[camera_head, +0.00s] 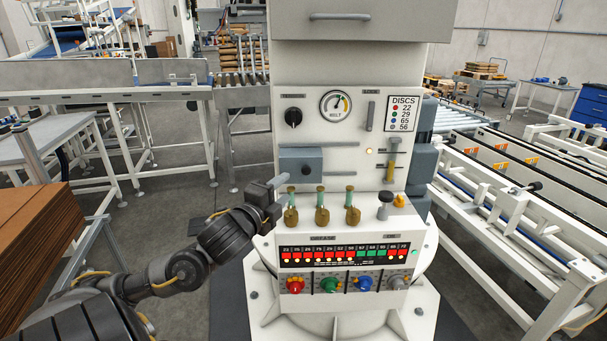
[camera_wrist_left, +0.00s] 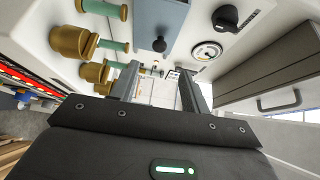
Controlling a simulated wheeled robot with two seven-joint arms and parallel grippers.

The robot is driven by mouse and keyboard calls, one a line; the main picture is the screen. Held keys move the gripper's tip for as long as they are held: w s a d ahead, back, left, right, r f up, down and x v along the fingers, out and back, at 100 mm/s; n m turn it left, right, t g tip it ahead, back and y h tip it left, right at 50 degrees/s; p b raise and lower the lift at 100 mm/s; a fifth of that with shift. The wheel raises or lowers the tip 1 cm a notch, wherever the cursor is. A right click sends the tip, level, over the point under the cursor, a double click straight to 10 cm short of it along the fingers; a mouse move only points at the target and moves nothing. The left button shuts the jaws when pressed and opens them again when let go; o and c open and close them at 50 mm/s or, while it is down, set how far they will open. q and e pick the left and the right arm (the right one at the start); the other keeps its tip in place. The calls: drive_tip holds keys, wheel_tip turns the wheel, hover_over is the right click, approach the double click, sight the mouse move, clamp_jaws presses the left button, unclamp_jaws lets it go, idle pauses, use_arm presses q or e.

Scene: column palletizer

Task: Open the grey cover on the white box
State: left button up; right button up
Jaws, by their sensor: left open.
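The grey cover (camera_head: 301,161) is a flat blue-grey panel on the front of the white box (camera_head: 340,75), left of its middle, with a small dark knob. It looks shut. In the left wrist view the cover (camera_wrist_left: 160,18) is at the top, its black knob (camera_wrist_left: 159,44) hanging above the gap between the fingers. My left gripper (camera_head: 277,184) is just below and left of the cover, by the brass-and-green valves. Its two fingers are apart and empty in the left wrist view (camera_wrist_left: 158,85). I see no contact with the knob. My right gripper is out of view.
Several brass valves with green stems (camera_head: 322,212) stand just right of my gripper. A black rotary switch (camera_head: 293,117) and gauge (camera_head: 336,104) sit above the cover. A panel of coloured knobs (camera_head: 330,284) is below. Cardboard (camera_head: 35,245) is stacked at left.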

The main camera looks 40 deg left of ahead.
sight(306, 172)
use_arm(q)
drive_tip(key=w+p, duration=0.1)
drive_tip(key=w, duration=0.2)
drive_tip(key=w+a+p, duration=0.1)
drive_tip(key=w, duration=0.2)
drive_tip(key=w+p, duration=0.1)
drive_tip(key=w, duration=0.2)
drive_tip(key=shift+w+a, duration=0.2)
drive_tip(key=shift+a, duration=0.2)
drive_tip(key=shift+w, duration=0.5)
drive_tip(key=shift+f, duration=0.1)
drive_tip(key=shift+c, duration=0.9)
clamp_jaws()
